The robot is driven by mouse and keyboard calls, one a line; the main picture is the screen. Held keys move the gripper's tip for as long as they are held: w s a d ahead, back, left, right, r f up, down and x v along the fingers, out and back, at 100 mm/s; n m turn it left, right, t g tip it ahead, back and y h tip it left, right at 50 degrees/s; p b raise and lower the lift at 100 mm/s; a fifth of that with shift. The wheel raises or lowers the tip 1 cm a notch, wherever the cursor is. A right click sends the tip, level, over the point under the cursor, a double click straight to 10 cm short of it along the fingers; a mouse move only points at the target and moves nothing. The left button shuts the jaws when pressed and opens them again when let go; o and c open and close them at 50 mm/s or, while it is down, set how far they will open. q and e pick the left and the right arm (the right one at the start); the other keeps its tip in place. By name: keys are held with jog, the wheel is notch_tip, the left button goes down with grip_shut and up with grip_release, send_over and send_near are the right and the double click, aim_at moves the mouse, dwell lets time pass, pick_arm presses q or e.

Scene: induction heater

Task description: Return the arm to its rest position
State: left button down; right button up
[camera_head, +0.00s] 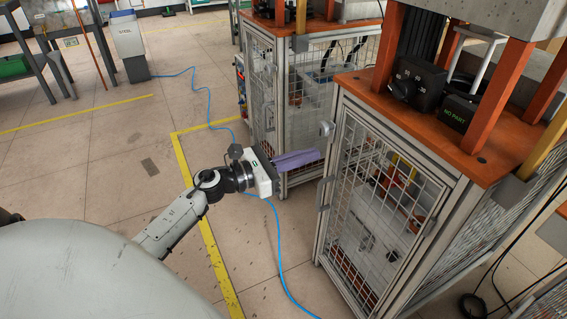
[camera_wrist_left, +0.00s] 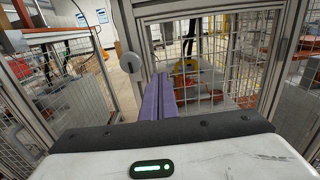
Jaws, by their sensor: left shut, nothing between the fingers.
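My left gripper (camera_head: 318,156) reaches in from the left in the head view, with a white body and purple fingers. The fingers are shut together and empty. They point right, toward the gap between two caged machines, and appear close to the door handle (camera_head: 326,129) of the nearer cage. I cannot tell whether they touch it. In the left wrist view the shut purple fingers (camera_wrist_left: 160,90) point ahead at the mesh, beside a round grey knob (camera_wrist_left: 131,62). My right gripper is not in view.
The nearer caged machine (camera_head: 411,122) has an orange top with a black "NO PART" box (camera_head: 457,112). Another caged machine (camera_head: 262,95) stands behind it. A blue hose (camera_head: 277,240) and yellow floor lines (camera_head: 205,226) cross the floor. The floor at left (camera_head: 90,160) is open.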

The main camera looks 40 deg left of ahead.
pick_arm(q)
jog(key=v, duration=0.5)
jog(key=shift+s, duration=0.35)
